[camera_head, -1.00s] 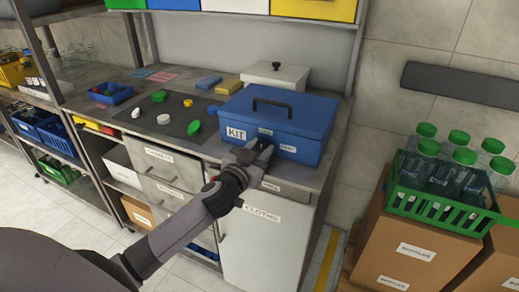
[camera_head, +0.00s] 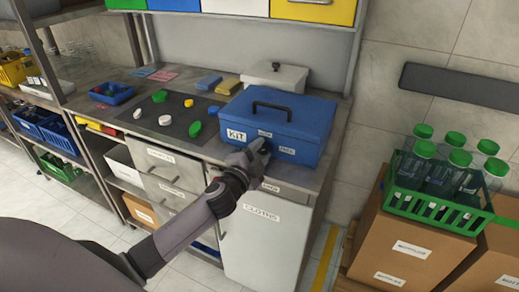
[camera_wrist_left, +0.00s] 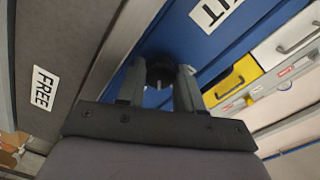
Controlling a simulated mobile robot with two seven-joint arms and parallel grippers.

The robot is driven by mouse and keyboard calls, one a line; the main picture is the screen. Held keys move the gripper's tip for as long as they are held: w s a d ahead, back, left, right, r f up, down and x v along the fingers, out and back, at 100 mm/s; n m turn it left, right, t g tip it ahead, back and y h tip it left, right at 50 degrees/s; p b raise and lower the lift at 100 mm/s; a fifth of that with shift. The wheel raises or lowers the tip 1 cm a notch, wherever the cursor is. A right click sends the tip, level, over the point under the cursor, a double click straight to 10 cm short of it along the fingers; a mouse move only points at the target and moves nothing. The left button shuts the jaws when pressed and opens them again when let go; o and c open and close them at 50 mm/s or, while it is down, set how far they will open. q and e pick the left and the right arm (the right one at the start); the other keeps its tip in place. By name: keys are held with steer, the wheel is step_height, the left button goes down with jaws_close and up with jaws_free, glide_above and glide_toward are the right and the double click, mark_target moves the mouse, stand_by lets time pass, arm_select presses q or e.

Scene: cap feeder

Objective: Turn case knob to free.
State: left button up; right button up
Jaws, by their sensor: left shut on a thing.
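The blue case (camera_head: 306,123) marked KIT stands closed on the counter, its black handle on the lid. My left gripper (camera_head: 260,147) is at the case's front face and hides the knob in the head view. In the left wrist view, the dark round knob (camera_wrist_left: 160,72) sits between the two fingers, which are shut on it. A pale line shows on the knob. My right gripper is not in view.
A dark mat (camera_head: 178,117) with several caps lies left of the case. A white lidded box (camera_head: 276,74) stands behind it. A green crate (camera_head: 437,212) of bottles stands on cartons at right. The counter edge runs below my wrist.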

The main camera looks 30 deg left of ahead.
arm_select(q)
steer(key=m, duration=0.3)
steer(key=shift+m+p, duration=0.3)
steer(key=shift+p, duration=0.05)
steer(key=shift+m+p, duration=0.3)
steer(key=shift+m, duration=1.4)
steer(key=o, duration=1)
steer(key=shift+o, duration=0.2)
steer(key=shift+f, duration=0.1)
